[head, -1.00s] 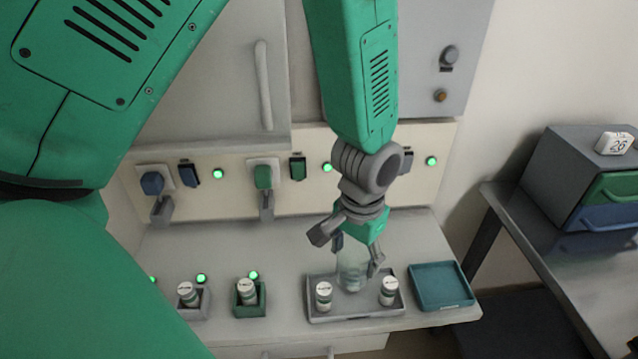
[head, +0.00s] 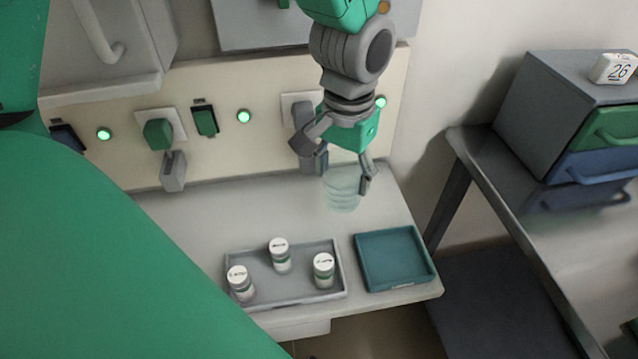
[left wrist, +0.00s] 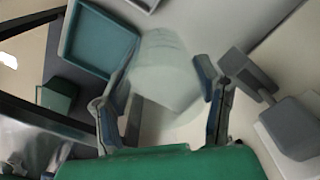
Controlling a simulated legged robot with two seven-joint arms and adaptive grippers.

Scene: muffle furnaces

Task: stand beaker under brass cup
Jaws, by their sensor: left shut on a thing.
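My left gripper (head: 340,178) is shut on a clear glass beaker (head: 342,192). The beaker hangs upright or nearly so, near the panel at the back right of the bench. In the left wrist view the beaker (left wrist: 165,75) sits between the two fingers of the left gripper (left wrist: 163,95). A grey spout-like fitting with a block on the panel (left wrist: 292,128) is just right of the fingers there. I cannot make out a brass cup for certain in either view. My right gripper is out of view.
A grey tray (head: 306,250) with three white-capped vials (head: 280,256) lies in front. A teal tray (head: 393,260) lies to its right, by the bench end. Plugs, a switch (head: 204,121) and green lamps line the panel. A side table with drawers (head: 595,140) stands right.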

